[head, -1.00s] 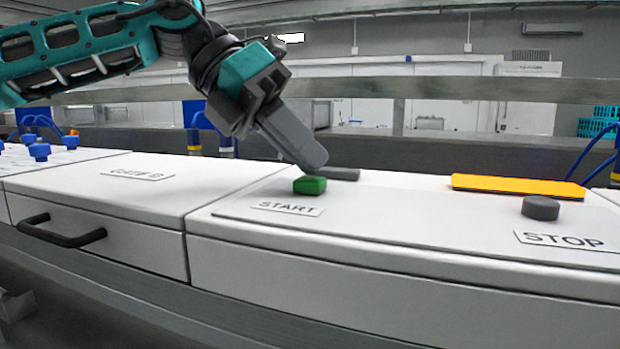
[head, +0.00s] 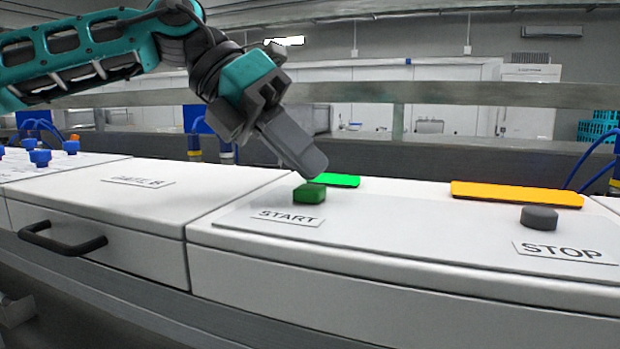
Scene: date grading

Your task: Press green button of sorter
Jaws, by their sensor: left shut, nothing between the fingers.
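The green button (head: 309,194) sits on the white sorter panel (head: 400,231), behind the START label (head: 289,218). My left gripper (head: 316,172) comes in from the upper left and points down to the right. It is shut and empty. Its tip is just above and behind the green button in the picture; I cannot tell whether it touches. A flat indicator (head: 340,181) behind the button is bright green. My right gripper does not show.
A grey round button (head: 539,217) stands behind the STOP label (head: 563,252) at the right. An orange flat indicator (head: 516,194) lies behind it. A cabinet with a black handle (head: 62,240) and blue knobs (head: 40,157) are at the left.

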